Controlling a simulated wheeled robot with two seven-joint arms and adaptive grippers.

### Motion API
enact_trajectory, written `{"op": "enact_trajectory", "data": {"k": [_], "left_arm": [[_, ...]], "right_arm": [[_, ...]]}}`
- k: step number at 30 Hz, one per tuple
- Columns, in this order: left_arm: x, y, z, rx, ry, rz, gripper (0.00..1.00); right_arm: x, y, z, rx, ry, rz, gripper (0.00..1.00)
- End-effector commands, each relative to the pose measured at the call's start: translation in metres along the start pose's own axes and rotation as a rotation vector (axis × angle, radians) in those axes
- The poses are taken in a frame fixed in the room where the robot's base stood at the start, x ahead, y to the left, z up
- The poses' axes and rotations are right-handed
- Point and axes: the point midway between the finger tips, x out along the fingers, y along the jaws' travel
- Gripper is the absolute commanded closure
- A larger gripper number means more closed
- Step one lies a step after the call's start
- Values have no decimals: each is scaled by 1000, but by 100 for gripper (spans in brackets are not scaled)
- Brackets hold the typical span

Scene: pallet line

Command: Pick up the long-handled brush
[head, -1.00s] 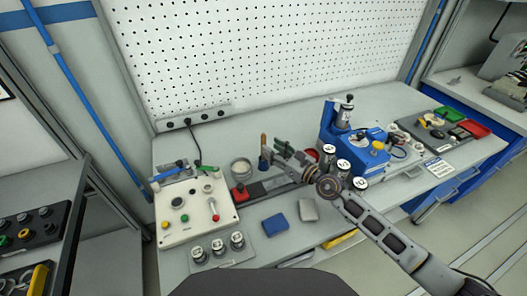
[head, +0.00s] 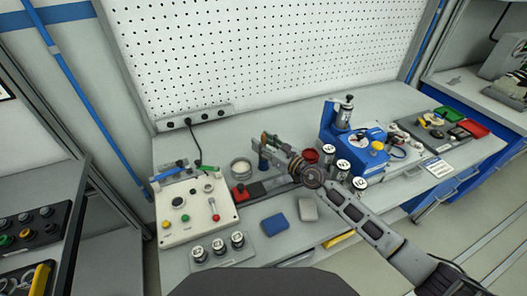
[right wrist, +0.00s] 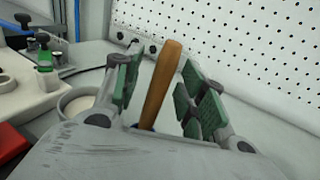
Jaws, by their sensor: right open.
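The long-handled brush has a brown wooden handle (right wrist: 163,82) that stands up, slightly tilted in the right wrist view. In the head view its handle (head: 264,139) shows small, partly covered by my right gripper, above a dark blue base (head: 263,161). My right gripper (head: 269,144) is open. In the right wrist view its green-padded fingers (right wrist: 160,90) are on either side of the handle, with gaps to both. The lower part of the brush is hidden behind the gripper body there. My left gripper is not in view.
A round pale container (head: 241,168) stands just left of the brush, and a red block (head: 240,193) is in front. A white control box (head: 192,212) is at left. A blue machine (head: 352,140) stands at right. A pegboard (head: 270,60) rises behind.

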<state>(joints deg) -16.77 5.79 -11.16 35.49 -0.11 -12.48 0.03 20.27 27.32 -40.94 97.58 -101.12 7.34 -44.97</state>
Motion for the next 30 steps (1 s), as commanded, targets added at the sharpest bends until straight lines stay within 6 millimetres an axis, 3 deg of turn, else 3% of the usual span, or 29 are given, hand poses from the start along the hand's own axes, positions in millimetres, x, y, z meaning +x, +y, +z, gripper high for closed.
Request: {"op": "enact_trajectory", "data": {"k": [11,20,30], "left_arm": [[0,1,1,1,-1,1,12],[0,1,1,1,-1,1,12],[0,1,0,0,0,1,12]], "right_arm": [[0,0,0,0,0,0,60],[0,0,0,0,-1,0,99],[0,0,1,0,-1,0,100]]}}
